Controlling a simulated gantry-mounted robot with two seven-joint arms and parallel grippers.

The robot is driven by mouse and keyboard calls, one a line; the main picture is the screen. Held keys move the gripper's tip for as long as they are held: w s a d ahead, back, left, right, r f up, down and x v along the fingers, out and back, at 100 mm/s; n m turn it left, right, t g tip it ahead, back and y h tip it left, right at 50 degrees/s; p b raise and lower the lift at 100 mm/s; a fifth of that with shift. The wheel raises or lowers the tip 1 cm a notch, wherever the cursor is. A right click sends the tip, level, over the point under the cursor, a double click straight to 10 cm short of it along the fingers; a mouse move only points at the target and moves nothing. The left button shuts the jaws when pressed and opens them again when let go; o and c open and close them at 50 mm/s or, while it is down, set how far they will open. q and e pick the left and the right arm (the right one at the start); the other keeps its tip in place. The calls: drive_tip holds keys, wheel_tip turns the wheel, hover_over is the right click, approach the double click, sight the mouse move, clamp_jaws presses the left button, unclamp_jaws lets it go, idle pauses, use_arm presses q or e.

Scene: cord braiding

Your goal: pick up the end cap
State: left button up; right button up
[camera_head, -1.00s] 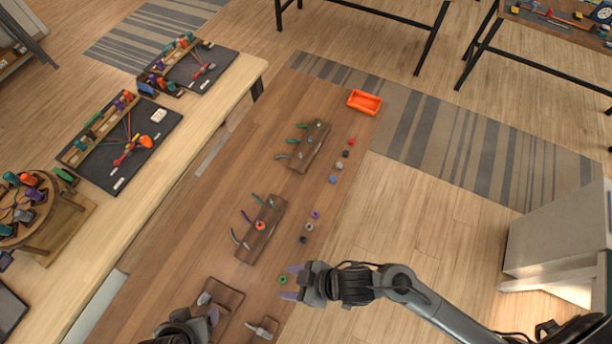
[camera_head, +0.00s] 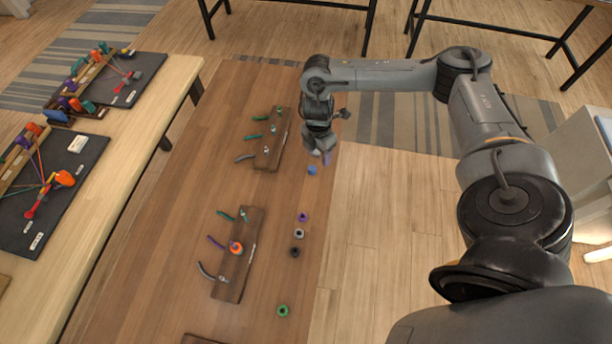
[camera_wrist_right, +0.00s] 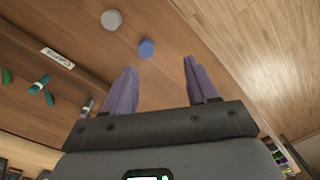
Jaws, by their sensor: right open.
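Small round caps lie along the right side of the wooden table: a blue cap (camera_head: 312,170), a purple cap (camera_head: 302,217), a grey cap (camera_head: 299,234), a black cap (camera_head: 295,252) and a green cap (camera_head: 282,311). I cannot tell which one the task means. My right gripper (camera_head: 321,156) is open and empty, close to the blue cap. In the right wrist view the blue cap (camera_wrist_right: 147,48) lies ahead of the spread purple fingers (camera_wrist_right: 160,75), apart from them. A grey cap (camera_wrist_right: 111,20) lies beyond it. My left gripper is out of view.
Two wooden boards, a far one (camera_head: 268,152) and a nearer one (camera_head: 232,285), hold cords and tools left of the caps. An orange ring (camera_head: 236,247) sits on the nearer board. Bare tabletop (camera_head: 180,200) is free on the left.

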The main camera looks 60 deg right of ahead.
drive_tip(key=w, duration=0.1)
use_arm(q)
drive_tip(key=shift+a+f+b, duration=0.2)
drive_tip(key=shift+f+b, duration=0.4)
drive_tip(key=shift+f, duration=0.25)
use_arm(e)
hover_over(313, 168)
drive_tip(key=shift+t, duration=0.3)
drive_tip(key=shift+w+f, duration=0.15)
drive_tip(key=shift+f, duration=2.1)
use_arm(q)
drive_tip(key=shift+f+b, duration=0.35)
use_arm(e)
wheel_tip(313, 168, down, 4)
drive_tip(key=shift+r, duration=0.1)
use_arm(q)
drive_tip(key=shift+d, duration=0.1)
use_arm(e)
drive_tip(key=shift+f, duration=0.65)
drive_tip(key=shift+d, duration=0.1)
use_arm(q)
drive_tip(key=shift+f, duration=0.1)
use_arm(e)
clamp_jaws()
